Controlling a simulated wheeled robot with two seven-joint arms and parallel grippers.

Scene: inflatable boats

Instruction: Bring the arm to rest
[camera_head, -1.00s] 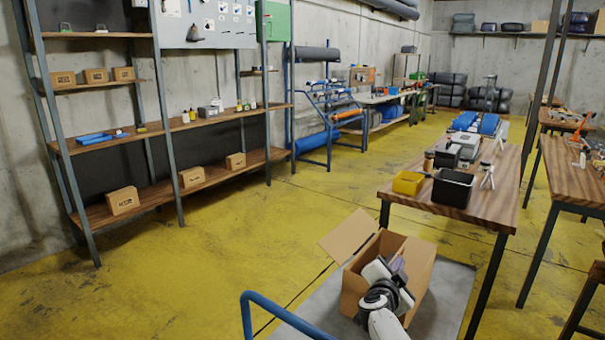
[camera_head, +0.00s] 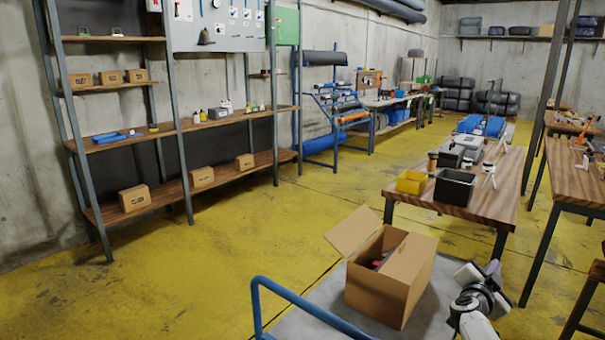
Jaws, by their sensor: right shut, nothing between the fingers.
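My right gripper (camera_head: 482,272) is at the lower right, beside the open cardboard box (camera_head: 387,287) and to its right, apart from it. Its jaws are shut with nothing held. My white and black right arm comes in from the bottom edge. The box stands on a grey platform (camera_head: 427,322) with its flaps raised. A small reddish and dark item (camera_head: 379,262) shows inside it, mostly hidden by the box walls. My left gripper is not in view.
A wooden table (camera_head: 510,186) with a yellow bin (camera_head: 411,182) and a black bin (camera_head: 454,187) stands behind the gripper. A blue rail (camera_head: 312,308) borders the platform. Shelving stands at the left. The yellow floor between is clear.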

